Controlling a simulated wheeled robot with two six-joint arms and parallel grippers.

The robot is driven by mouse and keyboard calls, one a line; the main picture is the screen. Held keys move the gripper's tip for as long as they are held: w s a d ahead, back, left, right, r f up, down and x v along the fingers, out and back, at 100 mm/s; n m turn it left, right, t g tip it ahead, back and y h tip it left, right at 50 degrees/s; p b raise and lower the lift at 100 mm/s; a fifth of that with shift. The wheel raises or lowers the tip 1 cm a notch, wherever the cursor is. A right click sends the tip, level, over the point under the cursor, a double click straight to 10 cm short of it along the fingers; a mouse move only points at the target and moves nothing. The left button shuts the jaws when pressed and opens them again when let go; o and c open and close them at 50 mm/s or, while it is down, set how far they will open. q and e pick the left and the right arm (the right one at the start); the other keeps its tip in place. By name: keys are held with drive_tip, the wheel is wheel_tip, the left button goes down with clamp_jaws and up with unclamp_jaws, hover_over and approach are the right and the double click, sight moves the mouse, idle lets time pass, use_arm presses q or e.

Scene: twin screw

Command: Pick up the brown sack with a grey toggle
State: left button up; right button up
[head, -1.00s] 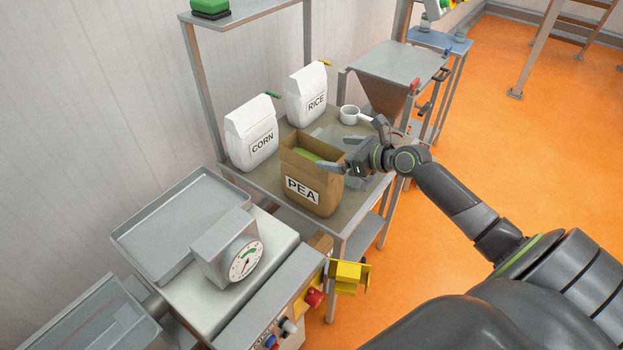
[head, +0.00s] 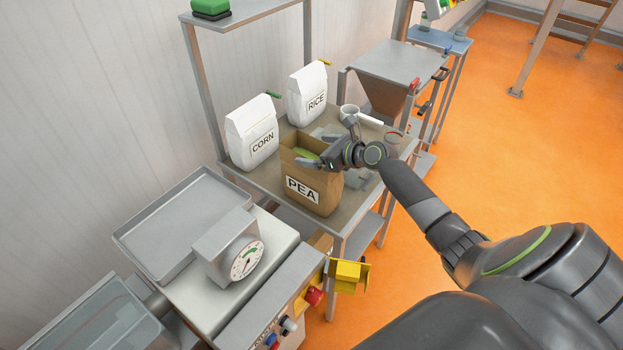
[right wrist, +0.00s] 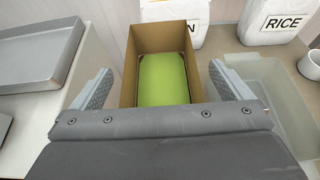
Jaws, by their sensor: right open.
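A brown sack labelled PEA (head: 318,195) stands upright on the steel table. Its top is open and green contents show inside. No grey toggle is visible on it. My right gripper (head: 318,154) is open at the sack's upper rim, coming from the right. In the right wrist view the open brown sack (right wrist: 128,75) with its green contents (right wrist: 163,78) lies ahead, between the lines of the two spread fingers (right wrist: 162,85). I cannot tell whether a finger touches the sack. My left gripper is not in view.
White sacks labelled CORN (head: 252,132) and RICE (head: 307,95) stand behind, with green and yellow toggles. A white scoop (head: 368,119) and a clear tray (right wrist: 275,90) are to the right. A dial scale (head: 228,247) and a grey metal tray (head: 140,238) are front left.

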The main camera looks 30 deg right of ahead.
drive_tip(key=c, duration=1.1)
drive_tip(key=shift+w+r, duration=0.1)
drive_tip(key=shift+r, duration=0.1)
drive_tip(key=shift+c, duration=0.3)
